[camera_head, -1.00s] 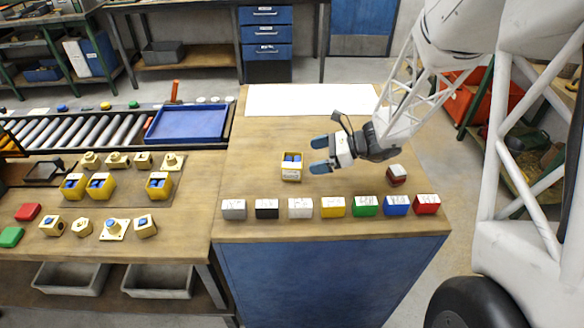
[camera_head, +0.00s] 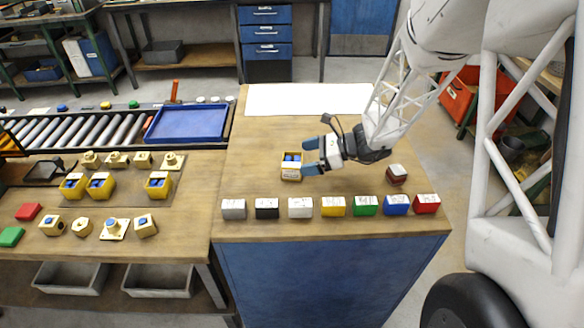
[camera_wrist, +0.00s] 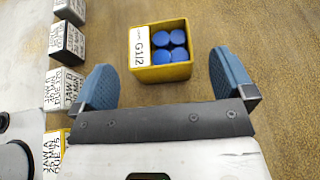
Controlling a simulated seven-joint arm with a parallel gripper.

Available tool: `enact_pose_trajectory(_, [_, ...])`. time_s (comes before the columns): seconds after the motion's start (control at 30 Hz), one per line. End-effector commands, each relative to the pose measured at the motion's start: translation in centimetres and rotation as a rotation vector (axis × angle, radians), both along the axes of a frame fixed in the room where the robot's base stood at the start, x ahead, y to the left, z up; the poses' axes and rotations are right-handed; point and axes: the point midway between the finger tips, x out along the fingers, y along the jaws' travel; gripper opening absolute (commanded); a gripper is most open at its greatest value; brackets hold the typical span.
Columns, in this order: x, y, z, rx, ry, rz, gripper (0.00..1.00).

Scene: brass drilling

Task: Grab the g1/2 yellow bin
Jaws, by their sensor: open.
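The yellow bin (camera_head: 291,173) with a white label stands on the wooden table in the head view, with blue round pieces in it. In the wrist view the bin (camera_wrist: 161,72) shows its label reading G1/2 and several blue pieces inside. My gripper (camera_head: 316,156) is open and empty, just to the right of the bin in the head view. In the wrist view its two blue fingers (camera_wrist: 167,80) point toward the bin, one to each side of it. The bin lies a little beyond the fingertips, and neither finger visibly touches it.
A row of labelled blocks, including a yellow one (camera_head: 333,206) and a red one (camera_head: 426,204), lines the table's front edge. A dark red and white block (camera_head: 397,174) sits to the right. A white sheet (camera_head: 309,99) lies at the back. Bare table (camera_head: 256,140) surrounds the bin.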

Motion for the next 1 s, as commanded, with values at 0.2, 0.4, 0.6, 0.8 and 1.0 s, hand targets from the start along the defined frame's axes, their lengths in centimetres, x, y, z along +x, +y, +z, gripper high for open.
enact_pose_trajectory(0.2, [0.1, 0.8, -0.3, 0.001, 0.0, 0.001, 1.0])
enact_pose_trajectory(0.4, [0.2, 2.6, -1.0, 0.001, 0.002, 0.001, 1.0])
enact_pose_trajectory(0.6, [0.4, 4.2, -1.7, 0.0, 0.0, 0.001, 1.0])
enact_pose_trajectory(0.8, [0.5, 4.8, -1.9, 0.0, 0.0, 0.0, 1.0])
enact_pose_trajectory(1.0, [0.5, 4.8, -1.9, 0.0, 0.0, 0.0, 1.0])
